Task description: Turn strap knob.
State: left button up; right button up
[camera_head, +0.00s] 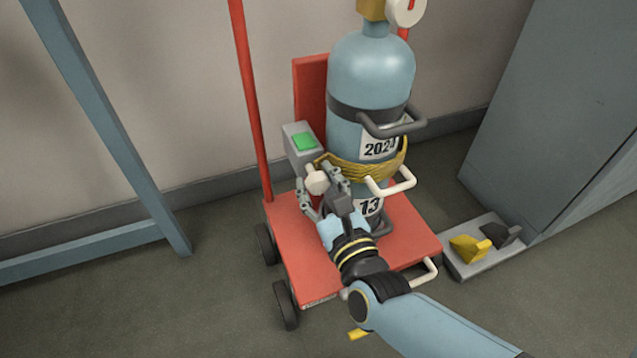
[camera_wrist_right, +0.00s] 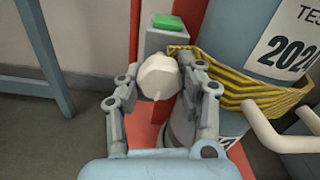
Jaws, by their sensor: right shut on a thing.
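The strap knob (camera_head: 317,181) is a pale, rounded knob at the left end of the yellow strap. It also shows in the right wrist view (camera_wrist_right: 158,77). The yellow strap (camera_head: 362,170) wraps around the blue gas cylinder (camera_head: 372,72), which stands upright on a red cart. My right gripper (camera_head: 323,182) is shut on the knob, with one finger on each side of it; in the wrist view the fingers flank the knob left and right. My left gripper is not in view.
A grey box with a green button (camera_head: 304,142) sits just behind the knob. Pale and dark handles (camera_head: 392,182) stick out from the cylinder's right. The red cart (camera_head: 415,240) stands by the wall. A blue frame stands left; a grey tray (camera_head: 472,262) with yellow and dark pieces lies right.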

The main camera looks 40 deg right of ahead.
jog(key=shift+f, duration=0.15)
jog(key=o, duration=1.2)
jog(key=v, duration=0.8)
jog(key=shift+s+a, duration=0.1)
